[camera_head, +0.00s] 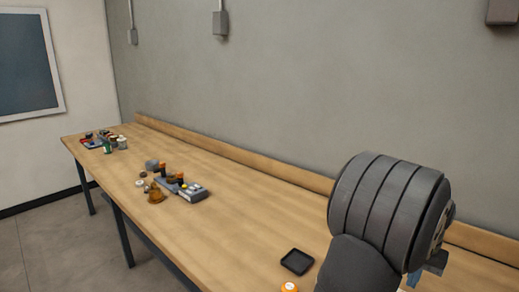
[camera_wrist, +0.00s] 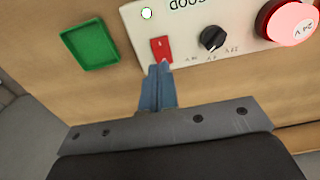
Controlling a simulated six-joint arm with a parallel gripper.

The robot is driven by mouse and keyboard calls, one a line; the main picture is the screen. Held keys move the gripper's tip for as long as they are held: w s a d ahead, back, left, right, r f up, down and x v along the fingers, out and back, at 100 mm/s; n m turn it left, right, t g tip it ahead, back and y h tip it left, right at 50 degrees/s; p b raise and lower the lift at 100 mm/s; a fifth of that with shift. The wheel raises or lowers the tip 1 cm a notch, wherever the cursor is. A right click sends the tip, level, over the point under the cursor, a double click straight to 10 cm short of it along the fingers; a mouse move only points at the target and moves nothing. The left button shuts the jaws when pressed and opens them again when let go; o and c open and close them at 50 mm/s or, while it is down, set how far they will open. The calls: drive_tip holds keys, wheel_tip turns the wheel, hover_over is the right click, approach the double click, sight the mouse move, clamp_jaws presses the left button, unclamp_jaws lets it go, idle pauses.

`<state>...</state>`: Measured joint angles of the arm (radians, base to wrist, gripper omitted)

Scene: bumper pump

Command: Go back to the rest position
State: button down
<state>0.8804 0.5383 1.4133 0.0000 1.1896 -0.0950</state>
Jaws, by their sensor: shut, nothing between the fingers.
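My gripper (camera_wrist: 157,72) is shut and empty in the wrist view. Its blue fingertips lie just below a red rocker switch (camera_wrist: 161,48) on a white control panel (camera_wrist: 185,45) in the picture; I cannot tell whether they touch it. The panel is hidden there.
A green tray (camera_wrist: 91,45) lies left of the panel. In the head view a black tray (camera_head: 297,261) and an orange-topped item (camera_head: 289,287) are left of my arm. Small parts and a grey device (camera_head: 192,193) stand farther along the wooden bench (camera_head: 235,215). A wall runs behind.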

drive_tip(key=shift+f, duration=3.45)
drive_tip(key=shift+r, duration=0.15)
